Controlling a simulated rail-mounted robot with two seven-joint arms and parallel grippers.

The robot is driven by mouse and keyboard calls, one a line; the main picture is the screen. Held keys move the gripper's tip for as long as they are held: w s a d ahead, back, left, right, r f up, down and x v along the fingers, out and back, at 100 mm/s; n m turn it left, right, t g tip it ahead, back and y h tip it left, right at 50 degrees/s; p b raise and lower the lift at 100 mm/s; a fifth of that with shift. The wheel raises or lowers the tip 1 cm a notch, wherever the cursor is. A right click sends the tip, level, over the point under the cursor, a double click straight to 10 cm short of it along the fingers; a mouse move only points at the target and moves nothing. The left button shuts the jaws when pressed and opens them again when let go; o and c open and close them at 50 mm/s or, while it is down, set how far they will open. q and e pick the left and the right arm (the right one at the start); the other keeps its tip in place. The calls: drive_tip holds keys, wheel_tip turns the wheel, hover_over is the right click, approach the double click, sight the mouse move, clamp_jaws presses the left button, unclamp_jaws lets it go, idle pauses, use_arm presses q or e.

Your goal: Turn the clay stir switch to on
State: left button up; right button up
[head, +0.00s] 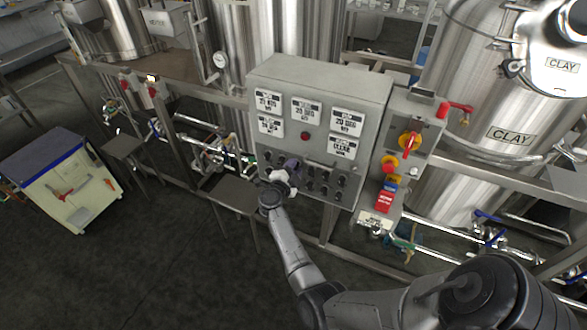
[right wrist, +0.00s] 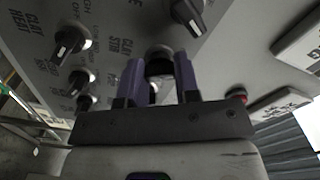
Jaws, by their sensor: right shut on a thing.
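The control box (head: 320,84) stands in the middle of the head view, with a field of black rotary switches on its lower front. My right gripper (head: 286,168) reaches up to the left part of these switches. In the right wrist view its two purple fingers (right wrist: 159,82) are shut on a black knob, the clay stir switch (right wrist: 159,54), beside the "CLAY STIR" label (right wrist: 119,33). The fingers hide most of this switch, so I cannot tell which way it points. My left gripper is not in view.
The clay heat switch (right wrist: 70,42) sits close to the left of the held one. A side panel with a red and yellow rotary switch (head: 409,142) is right of the box. Steel tanks (head: 489,88) stand behind.

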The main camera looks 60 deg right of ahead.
drive_tip(key=shift+m, duration=0.3)
drive_tip(key=m+b, duration=0.5)
drive_tip(key=m, duration=0.6)
drive_tip(key=shift+f, duration=0.1)
drive_tip(key=shift+b, duration=0.3)
drive_tip(key=shift+m, duration=0.3)
drive_tip(key=o, duration=0.9)
